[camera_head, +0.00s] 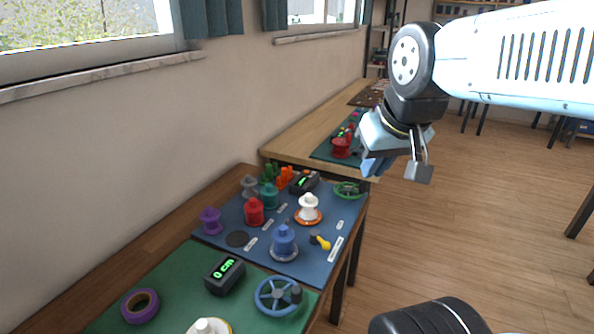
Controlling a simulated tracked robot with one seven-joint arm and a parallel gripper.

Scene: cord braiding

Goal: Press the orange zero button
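I cannot make out an orange zero button for certain. A black counter (225,274) with a green "0 cm" display stands on the green mat (165,262) in front. A second black counter (304,182) with a green display stands at the back of the blue mat (215,237), beside upright orange pieces (285,177). Any button on either counter is too small to tell. My gripper (396,168) hangs in the air right of the tables, apart from both counters. Its fingers are seen at an angle, and their opening is unclear.
The blue mat holds a red spool (254,212), a blue spool (284,243), a purple spool (211,221) and a white spool (308,207) on an orange base. A blue handwheel (277,296) and purple tape roll (140,305) lie in front.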

